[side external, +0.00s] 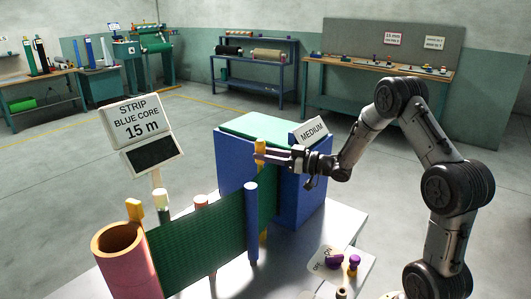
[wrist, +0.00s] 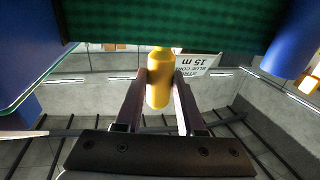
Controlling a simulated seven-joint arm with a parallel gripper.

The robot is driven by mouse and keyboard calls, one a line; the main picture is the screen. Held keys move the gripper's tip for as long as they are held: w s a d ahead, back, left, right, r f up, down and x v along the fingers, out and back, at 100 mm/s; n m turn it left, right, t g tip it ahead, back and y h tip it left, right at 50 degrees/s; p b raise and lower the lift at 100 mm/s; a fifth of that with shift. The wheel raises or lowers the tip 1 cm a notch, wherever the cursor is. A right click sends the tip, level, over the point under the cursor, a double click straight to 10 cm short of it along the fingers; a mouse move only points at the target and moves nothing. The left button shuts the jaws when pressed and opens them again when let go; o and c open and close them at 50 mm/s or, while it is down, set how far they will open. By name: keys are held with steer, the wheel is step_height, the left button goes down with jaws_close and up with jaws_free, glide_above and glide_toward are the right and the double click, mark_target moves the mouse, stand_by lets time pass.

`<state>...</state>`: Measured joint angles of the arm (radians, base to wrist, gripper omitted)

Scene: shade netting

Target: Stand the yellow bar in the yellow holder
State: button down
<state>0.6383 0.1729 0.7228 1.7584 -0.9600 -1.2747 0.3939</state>
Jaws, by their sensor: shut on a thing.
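My gripper (side external: 262,156) is shut on the upper part of the yellow bar (side external: 260,147), in front of the blue housing. In the wrist view the rounded bar (wrist: 159,82) sits between both fingers (wrist: 159,95). A yellow piece (side external: 263,237) shows below the green netting, right of the blue post; I cannot tell whether it is the holder or the bar's lower end. The netting hides the space below my gripper, so I cannot tell whether the bar's foot touches anything.
Green netting (side external: 205,233) runs across the table to the blue post (side external: 251,225). A blue housing (side external: 232,160) stands behind it. The pink tube (side external: 128,265) is front left, and a sign (side external: 140,122) rises behind.

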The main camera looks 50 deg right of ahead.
steer(key=shift+f, duration=0.75)
stand_by(0.3)
steer(key=shift+c, duration=2.2)
jaws_free()
steer(key=v, duration=1.4)
